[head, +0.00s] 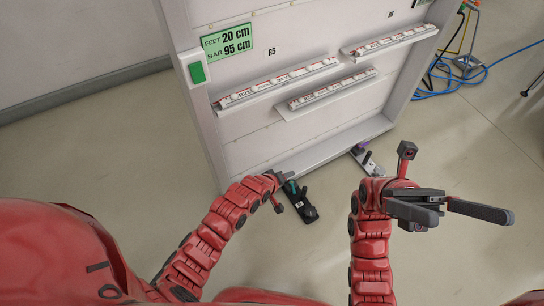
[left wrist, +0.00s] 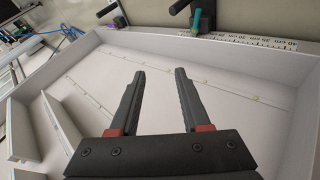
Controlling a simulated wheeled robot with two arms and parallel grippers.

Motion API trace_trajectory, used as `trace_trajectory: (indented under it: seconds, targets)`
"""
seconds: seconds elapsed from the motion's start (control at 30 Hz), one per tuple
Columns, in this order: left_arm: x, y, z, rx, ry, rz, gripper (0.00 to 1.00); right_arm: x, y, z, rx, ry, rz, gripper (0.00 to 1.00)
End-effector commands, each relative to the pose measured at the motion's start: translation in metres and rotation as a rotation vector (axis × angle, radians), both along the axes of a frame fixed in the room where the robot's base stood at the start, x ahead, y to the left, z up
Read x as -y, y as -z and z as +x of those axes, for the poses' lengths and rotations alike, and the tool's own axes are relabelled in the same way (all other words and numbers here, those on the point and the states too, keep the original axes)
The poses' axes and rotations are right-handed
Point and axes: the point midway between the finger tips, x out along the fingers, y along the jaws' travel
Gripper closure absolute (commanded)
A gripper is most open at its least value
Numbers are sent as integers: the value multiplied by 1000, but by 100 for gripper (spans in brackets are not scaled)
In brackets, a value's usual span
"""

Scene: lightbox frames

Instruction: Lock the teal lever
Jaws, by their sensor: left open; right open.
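The teal lever (head: 292,187) sits on a dark foot clamp (head: 304,209) at the bottom edge of the white lightbox frame (head: 183,35). In the left wrist view the teal lever (left wrist: 197,20) stands upright beyond the frame's edge wall, beside a ruler strip. My left gripper (left wrist: 160,74) is open and empty, its fingers pointing toward the frame's bottom edge, apart from the lever. In the head view it is near the clamp, its fingers partly hidden. My right gripper (head: 475,218) is open and empty over the floor at right.
A second foot with a purple lever (head: 360,149) is farther right along the frame's bottom edge. Rails (head: 280,83) with labelled strips are fixed on the panel. Blue cables (head: 440,85) lie on the floor at upper right. The floor at right is mostly clear.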

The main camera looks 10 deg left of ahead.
Motion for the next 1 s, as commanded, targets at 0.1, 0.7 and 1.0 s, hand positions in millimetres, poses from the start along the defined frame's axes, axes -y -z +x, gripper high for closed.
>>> trace_trajectory:
  seconds: [0.1,0.7,1.0]
  targets:
    - [-7,-19,16,152,2,-2,53,0,0,0,0,0,0,2]
    - [-42,-118,38,729,-30,78,53,0,0,0,0,0,0,2]
    - [-44,-126,38,767,-33,88,53,0,0,0,0,0,0,2]
